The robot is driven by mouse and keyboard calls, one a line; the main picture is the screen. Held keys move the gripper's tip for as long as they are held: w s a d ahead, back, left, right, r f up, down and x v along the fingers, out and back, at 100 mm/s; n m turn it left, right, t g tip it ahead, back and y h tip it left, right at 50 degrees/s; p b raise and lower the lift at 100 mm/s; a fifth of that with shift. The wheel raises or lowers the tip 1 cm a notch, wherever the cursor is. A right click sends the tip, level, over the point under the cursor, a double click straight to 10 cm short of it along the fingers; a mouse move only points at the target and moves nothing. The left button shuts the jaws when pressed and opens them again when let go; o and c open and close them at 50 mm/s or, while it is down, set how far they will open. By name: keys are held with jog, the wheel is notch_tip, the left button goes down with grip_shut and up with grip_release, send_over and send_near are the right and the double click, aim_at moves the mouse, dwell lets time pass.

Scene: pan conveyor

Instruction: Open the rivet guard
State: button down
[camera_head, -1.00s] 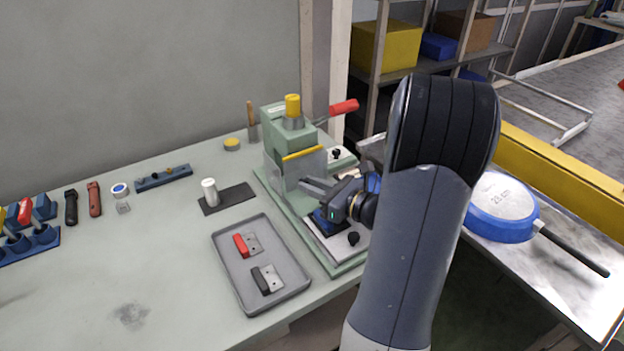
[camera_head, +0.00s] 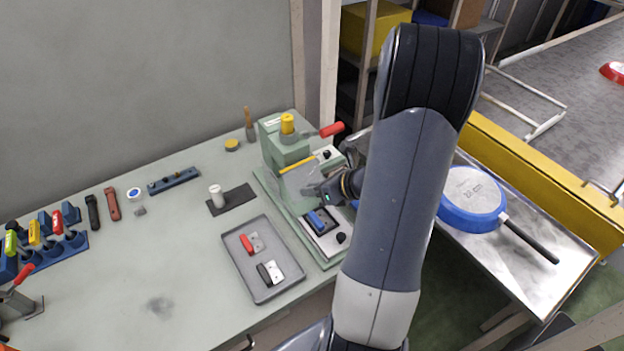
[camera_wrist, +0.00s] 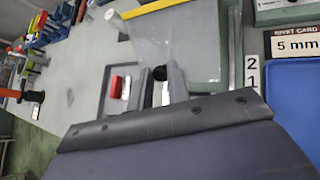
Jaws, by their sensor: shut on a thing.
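The rivet guard (camera_head: 292,184) is a clear panel with a yellow top edge on the front of the green press (camera_head: 274,152). It looks lowered in front of the working area. In the wrist view the guard (camera_wrist: 150,45) stands just ahead, with its yellow strip at the top. My gripper (camera_head: 310,190) is at the guard's lower right part. In the wrist view my gripper's fingers (camera_wrist: 160,80) are shut around a small dark knob (camera_wrist: 159,72) on the guard. My forearm hides part of the press's right side.
A grey tray (camera_head: 238,278) with red and black handle pieces lies in front of the press. A blue pan (camera_head: 470,215) rests on the metal table at right. The press's red lever (camera_head: 331,130) sticks out above. The left-front table is largely clear.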

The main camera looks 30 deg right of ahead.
aim_at(313, 179)
notch_tip(313, 179, up, 4)
jog(key=shift+w+p, duration=0.1)
jog(key=shift+p, duration=0.75)
jog(key=c, duration=2.1)
grip_release()
jog(key=shift+f, duration=0.2)
jog(key=o, duration=0.5)
jog(key=shift+f, duration=0.1)
jog(key=shift+c, duration=0.2)
jog(key=v, duration=1.1)
